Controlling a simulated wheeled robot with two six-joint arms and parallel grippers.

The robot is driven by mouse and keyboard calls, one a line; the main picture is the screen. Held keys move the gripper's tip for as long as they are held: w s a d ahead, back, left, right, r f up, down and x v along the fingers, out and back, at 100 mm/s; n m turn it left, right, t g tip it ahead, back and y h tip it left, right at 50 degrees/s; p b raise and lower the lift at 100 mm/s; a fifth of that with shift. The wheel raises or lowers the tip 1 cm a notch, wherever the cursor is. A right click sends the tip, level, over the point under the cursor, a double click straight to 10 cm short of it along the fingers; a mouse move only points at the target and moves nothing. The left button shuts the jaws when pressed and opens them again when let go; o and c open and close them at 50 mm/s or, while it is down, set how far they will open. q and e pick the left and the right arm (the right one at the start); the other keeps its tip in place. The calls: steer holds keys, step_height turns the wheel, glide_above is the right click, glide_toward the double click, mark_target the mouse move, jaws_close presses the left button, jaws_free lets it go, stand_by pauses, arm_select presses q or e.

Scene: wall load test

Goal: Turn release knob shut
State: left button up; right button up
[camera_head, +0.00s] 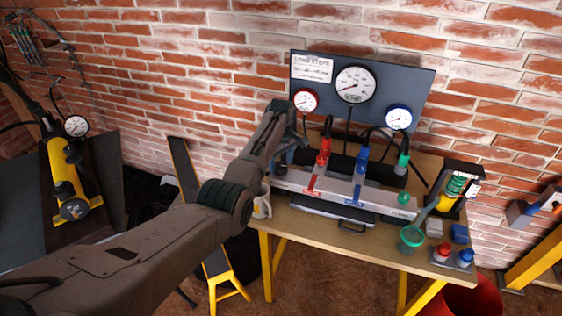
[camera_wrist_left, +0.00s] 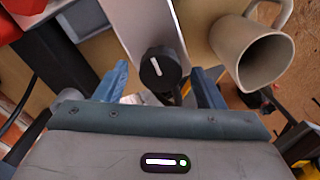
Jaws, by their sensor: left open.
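The release knob (camera_wrist_left: 160,68) is black and round with a white pointer line, at the end of a pale metal bar in the left wrist view. My left gripper (camera_wrist_left: 160,84) is open, with one blue finger on each side of the knob. I cannot tell whether either finger touches it. In the head view my left gripper (camera_head: 287,154) is over the left end of the grey manifold bar (camera_head: 335,188), and the knob is hidden behind my arm. My right gripper is not in view.
A pale mug (camera_wrist_left: 262,54) stands close to the knob; it also shows in the head view (camera_head: 262,206). Red, blue and green valves and hoses rise from the bar, with a gauge panel (camera_head: 420,85) behind. A green cup (camera_head: 411,240) stands at the table's front.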

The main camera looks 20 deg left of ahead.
arm_select(q)
steer(key=shift+s+f, duration=0.1)
steer(key=shift+f, duration=0.1)
steer(key=c, duration=1)
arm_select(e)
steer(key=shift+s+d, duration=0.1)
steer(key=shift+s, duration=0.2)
